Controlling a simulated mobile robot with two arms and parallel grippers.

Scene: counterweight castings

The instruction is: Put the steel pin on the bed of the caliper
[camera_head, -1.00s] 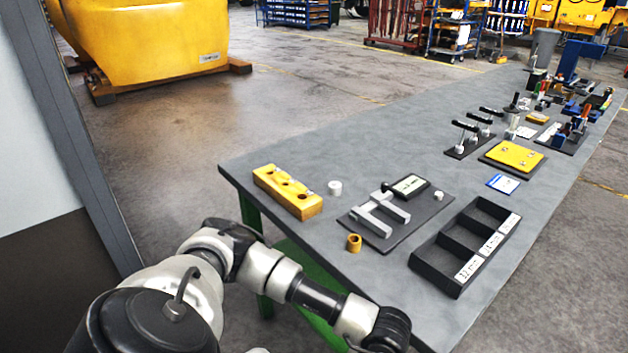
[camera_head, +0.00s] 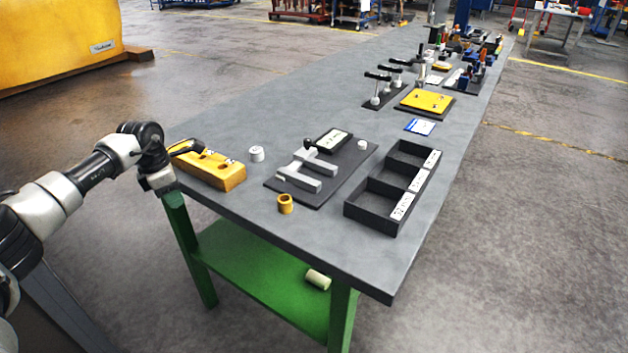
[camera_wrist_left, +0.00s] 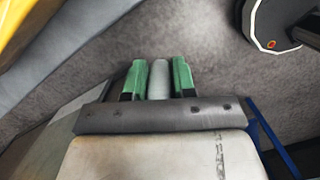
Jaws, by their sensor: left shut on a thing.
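The steel pin (camera_wrist_left: 159,78) is a grey cylinder between the green fingertips of my left gripper (camera_wrist_left: 158,82) in the left wrist view. The gripper is shut on it. In the head view the left hand (camera_head: 160,180) is at the table's near left edge, beside the yellow block; the pin cannot be made out there. The caliper (camera_head: 312,183) has light grey jaws and a display, and lies on a dark plate (camera_head: 345,166) right of the hand, clear of it. My right gripper is not in view.
A yellow block with holes (camera_head: 228,178), a white cylinder (camera_head: 257,153) and a brass-coloured bushing (camera_head: 285,204) stand around the caliper. A black compartment tray (camera_head: 372,209) lies to its right. A pale cylinder (camera_head: 318,279) lies on the green lower shelf (camera_head: 262,280).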

